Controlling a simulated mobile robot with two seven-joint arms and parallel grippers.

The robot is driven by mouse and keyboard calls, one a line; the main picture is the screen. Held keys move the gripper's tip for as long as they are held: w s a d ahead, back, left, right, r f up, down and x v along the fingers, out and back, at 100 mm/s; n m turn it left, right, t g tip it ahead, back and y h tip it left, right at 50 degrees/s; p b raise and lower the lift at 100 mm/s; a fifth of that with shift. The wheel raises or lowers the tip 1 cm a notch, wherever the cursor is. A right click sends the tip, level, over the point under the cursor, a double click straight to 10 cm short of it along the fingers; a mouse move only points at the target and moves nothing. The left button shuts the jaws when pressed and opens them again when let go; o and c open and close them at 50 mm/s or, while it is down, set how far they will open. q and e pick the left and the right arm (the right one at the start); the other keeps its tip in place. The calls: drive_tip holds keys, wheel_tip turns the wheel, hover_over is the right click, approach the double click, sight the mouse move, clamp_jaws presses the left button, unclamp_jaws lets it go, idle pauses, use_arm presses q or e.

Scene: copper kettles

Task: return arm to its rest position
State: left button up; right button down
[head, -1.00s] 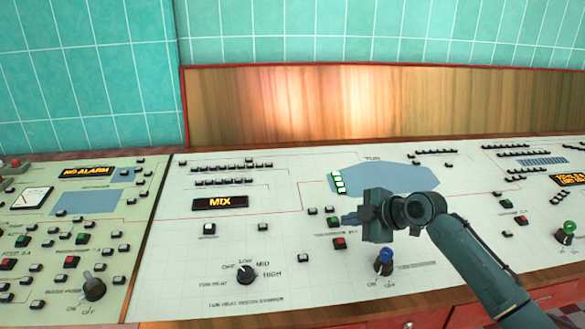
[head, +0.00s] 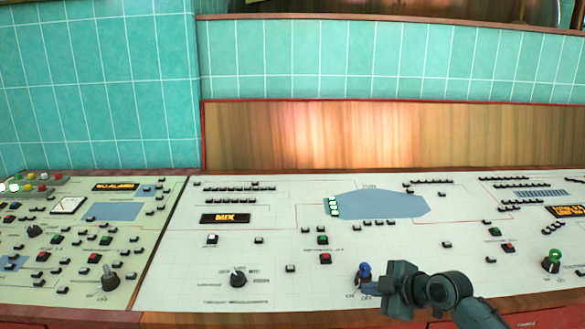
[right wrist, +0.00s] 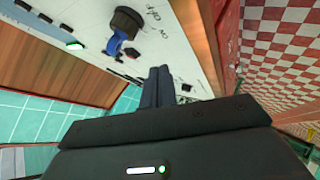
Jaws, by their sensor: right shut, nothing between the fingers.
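My right arm comes in from the lower right of the head view. Its dark grey right gripper (head: 374,288) is at the front part of the white control panel (head: 300,270), just right of and below the blue knob (head: 364,272). In the right wrist view the two fingers (right wrist: 158,86) lie together with nothing between them, so the gripper is shut and empty. The blue knob on its dark round base (right wrist: 122,36) stands just beyond the fingertips, apart from them in that view. My left gripper is not in view.
The panel carries several small buttons, a lit MIX display (head: 225,218), a black dial (head: 238,279) and a green knob (head: 552,259). A wooden backboard (head: 370,135) rises behind. The wrist view shows a red and white checkered floor (right wrist: 285,45) beside the panel's edge.

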drive_tip(key=s+f, duration=0.1)
drive_tip(key=s+a+f+m, duration=0.1)
drive_tip(key=f, duration=0.1)
drive_tip(key=s+a+f+m, duration=0.1)
drive_tip(key=s+f, duration=0.1)
drive_tip(key=shift+a+p, duration=0.15)
drive_tip(key=shift+p, duration=0.2)
use_arm(q)
drive_tip(key=p, duration=0.1)
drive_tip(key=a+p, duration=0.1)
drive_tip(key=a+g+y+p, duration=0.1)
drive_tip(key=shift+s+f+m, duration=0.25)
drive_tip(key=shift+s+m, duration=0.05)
use_arm(e)
drive_tip(key=s+f+m+h, duration=0.1)
drive_tip(key=s+m, duration=0.3)
drive_tip(key=s, duration=0.5)
drive_tip(key=s+a+f+m+t+h, duration=0.1)
drive_tip(key=s+f+m, duration=0.2)
drive_tip(key=s, duration=0.6)
drive_tip(key=s+f+m+t+h, duration=0.1)
drive_tip(key=s+m, duration=0.3)
drive_tip(key=s, duration=0.4)
drive_tip(key=shift+s+a+f+m, duration=0.15)
drive_tip(key=shift+s+f+m, duration=0.25)
drive_tip(key=shift+f, duration=0.45)
drive_tip(key=c, duration=2.1)
unclamp_jaws()
drive_tip(key=shift+c, duration=0.2)
